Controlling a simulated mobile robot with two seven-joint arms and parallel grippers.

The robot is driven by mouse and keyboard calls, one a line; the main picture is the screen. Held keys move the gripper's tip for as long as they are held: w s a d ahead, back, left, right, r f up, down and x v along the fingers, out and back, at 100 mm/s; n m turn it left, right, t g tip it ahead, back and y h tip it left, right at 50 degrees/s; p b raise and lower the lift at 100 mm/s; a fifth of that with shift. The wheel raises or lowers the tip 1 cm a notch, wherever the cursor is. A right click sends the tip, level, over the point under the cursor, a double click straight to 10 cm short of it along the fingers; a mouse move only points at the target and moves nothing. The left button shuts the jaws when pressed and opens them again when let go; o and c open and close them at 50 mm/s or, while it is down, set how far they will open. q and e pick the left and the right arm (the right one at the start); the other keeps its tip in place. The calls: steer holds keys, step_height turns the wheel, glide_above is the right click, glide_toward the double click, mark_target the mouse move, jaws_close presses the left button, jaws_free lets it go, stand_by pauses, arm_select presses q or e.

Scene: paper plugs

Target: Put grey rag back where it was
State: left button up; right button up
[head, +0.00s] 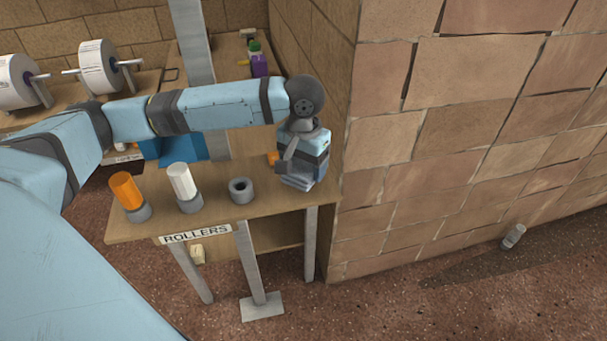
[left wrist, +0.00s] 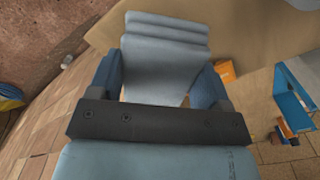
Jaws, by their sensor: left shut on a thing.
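My left gripper (head: 297,168) is at the right end of the table labelled ROLLERS (head: 215,210), pointing down beside the stone wall. It is shut on the grey rag (head: 297,183), which shows below the fingers at the table top. In the left wrist view, the folded rag (left wrist: 165,55) lies between the two blue fingers of the gripper (left wrist: 157,85). I cannot tell whether the rag touches the table. My right gripper is not in view.
On the table stand an orange roller (head: 124,190), a white roller (head: 181,181) and an empty grey holder (head: 241,190). An orange thing (head: 273,158) is beside the gripper. The stone wall (head: 400,150) closes off the right. A small cylinder (head: 514,236) lies on the ground.

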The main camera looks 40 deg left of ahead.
mark_target(303, 165)
arm_select(q)
step_height(303, 165, down, 3)
steer(key=shift+f, duration=0.1)
steer(key=o, duration=0.8)
step_height(303, 165, up, 12)
steer(key=shift+r+p, duration=0.15)
steer(key=shift+p, duration=0.4)
steer(key=shift+s, duration=0.1)
